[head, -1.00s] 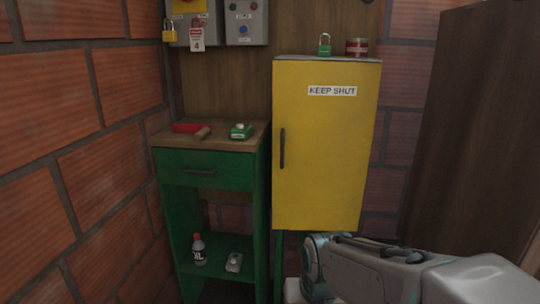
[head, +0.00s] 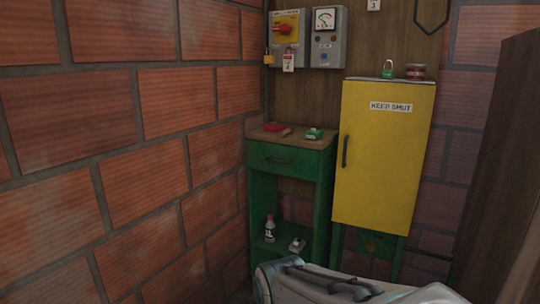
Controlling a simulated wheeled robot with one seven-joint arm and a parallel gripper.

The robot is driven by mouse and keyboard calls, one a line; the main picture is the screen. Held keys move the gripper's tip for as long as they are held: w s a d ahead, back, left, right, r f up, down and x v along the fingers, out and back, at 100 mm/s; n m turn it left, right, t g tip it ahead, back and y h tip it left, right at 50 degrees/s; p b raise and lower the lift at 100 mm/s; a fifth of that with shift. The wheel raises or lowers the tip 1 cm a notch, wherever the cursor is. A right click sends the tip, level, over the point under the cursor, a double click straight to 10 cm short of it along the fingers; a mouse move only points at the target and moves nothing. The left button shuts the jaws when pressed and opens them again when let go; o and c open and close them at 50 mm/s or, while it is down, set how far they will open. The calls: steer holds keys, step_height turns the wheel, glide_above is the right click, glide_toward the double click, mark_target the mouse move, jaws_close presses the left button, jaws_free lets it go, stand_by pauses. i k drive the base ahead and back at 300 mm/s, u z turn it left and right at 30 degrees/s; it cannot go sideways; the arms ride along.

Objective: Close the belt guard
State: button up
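The yellow cabinet door labelled "KEEP SHUT" (head: 388,165) is flush with its green-legged cabinet and looks shut. Its dark vertical handle (head: 345,151) is on the left edge. I cannot tell from this view whether this is the belt guard; nothing else in view looks like an open guard. Part of my arm shows at the bottom right, below and in front of the cabinet. My gripper is not in view.
A green workbench (head: 291,160) with a drawer stands left of the cabinet. A control box with a red switch (head: 286,30) and a yellow padlock (head: 268,57) hangs above it. A green padlock (head: 388,68) and a tin (head: 416,71) sit on the cabinet. Brick wall fills the left.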

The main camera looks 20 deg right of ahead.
mark_target(384, 127)
steer(key=u, duration=0.05)
steer(key=i, duration=1.35)
steer(key=z, duration=0.65)
